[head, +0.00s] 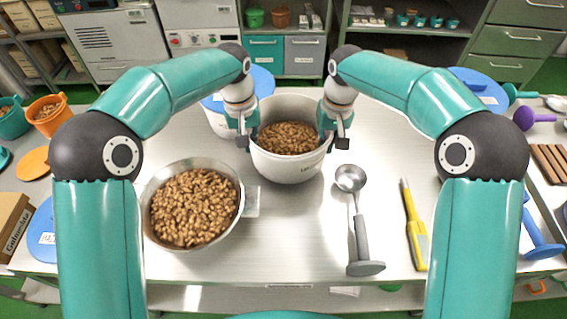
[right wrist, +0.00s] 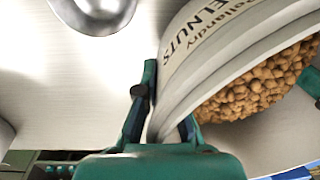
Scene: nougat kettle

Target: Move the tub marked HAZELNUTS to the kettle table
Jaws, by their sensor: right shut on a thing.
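The white tub (head: 285,173) full of brown nuts is at the middle of the steel table (head: 310,235). In the right wrist view its wall (right wrist: 205,55) carries lettering that reads "ELNUTS", the start cut off. My right gripper (head: 341,141) is shut on the tub's right rim; in the right wrist view its fingers (right wrist: 166,105) straddle the wall. My left gripper (head: 243,139) is at the tub's left rim; whether its fingers are closed there is unclear. The tub looks upright; I cannot tell whether its base touches the table. I do not make out a kettle.
A steel bowl of nuts (head: 157,222) stands left of the tub. A ladle (head: 360,225) and a yellow-handled tool (head: 412,225) lie to the right. Another white tub with a blue lid (head: 262,80) stands close behind. Bare table lies in front.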

